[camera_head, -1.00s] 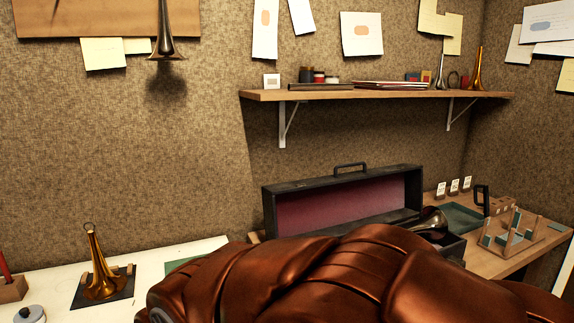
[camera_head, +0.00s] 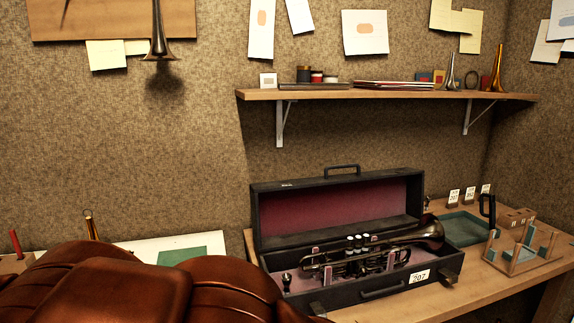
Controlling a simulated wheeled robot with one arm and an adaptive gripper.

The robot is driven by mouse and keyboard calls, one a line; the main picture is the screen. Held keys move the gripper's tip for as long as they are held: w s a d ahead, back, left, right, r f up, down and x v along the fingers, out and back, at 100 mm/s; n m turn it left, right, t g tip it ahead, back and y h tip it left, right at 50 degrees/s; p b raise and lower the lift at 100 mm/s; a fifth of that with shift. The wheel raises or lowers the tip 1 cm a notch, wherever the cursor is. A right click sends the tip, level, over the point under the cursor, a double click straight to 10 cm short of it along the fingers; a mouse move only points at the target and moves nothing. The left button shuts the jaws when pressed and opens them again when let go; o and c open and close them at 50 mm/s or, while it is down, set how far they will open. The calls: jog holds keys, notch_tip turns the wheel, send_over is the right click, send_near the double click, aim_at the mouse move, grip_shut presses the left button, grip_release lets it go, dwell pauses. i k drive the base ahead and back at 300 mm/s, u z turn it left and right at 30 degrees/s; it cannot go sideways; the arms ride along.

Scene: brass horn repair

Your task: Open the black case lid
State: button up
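A dark brass horn (camera_head: 425,232) with silver valves lies in the lined base. My gripper is not in view. A copper-brown part of my arm fills the lower left, left of the case, and hides part of the white table.
A green tray (camera_head: 462,229) and a wooden stand (camera_head: 520,252) are on the bench right of the case. A shelf (camera_head: 380,95) with horns, tins and papers hangs above. A green mat (camera_head: 190,254) lies on the white table (camera_head: 135,247).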

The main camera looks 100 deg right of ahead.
aim_at(298, 212)
jog(key=u, duration=0.05)
jog(key=k, duration=1.3)
jog(key=z, duration=0.9)
